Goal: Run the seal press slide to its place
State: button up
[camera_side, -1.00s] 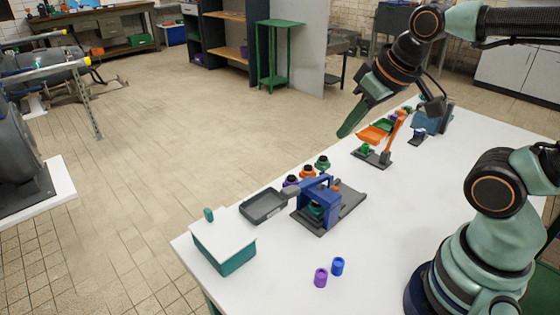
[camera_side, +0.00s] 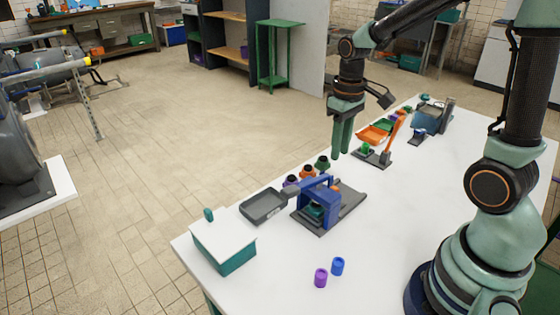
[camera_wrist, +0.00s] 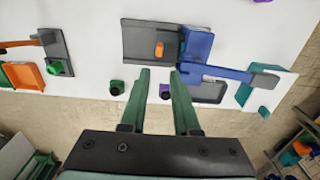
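The seal press has a blue frame (camera_side: 327,205) with a blue lever ending in a grey grip, on a dark grey base plate (camera_side: 350,203). A small orange piece (camera_side: 335,188), perhaps the slide's knob, sits on the plate behind the frame. In the wrist view the orange piece (camera_wrist: 159,50) lies on the bare part of the plate (camera_wrist: 137,42), left of the blue frame (camera_wrist: 197,46). My gripper (camera_side: 341,156) points down above the table's far edge, beyond the press. In the wrist view my gripper (camera_wrist: 160,72) is open and empty, its fingertips apart from the orange piece.
A grey tray (camera_side: 248,213) and teal box (camera_side: 233,258) lie left. Purple (camera_side: 320,278) and blue (camera_side: 338,266) cups stand in front. An orange-lever device (camera_side: 393,135) stands behind right.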

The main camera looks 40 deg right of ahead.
aim_at(335, 187)
notch_tip(335, 187, down, 12)
jog(key=shift+d+f, duration=0.1)
jog(key=shift+f, duration=0.15)
dwell(0.4)
grip_shut()
jog(key=shift+d, duration=0.1)
dwell(1.3)
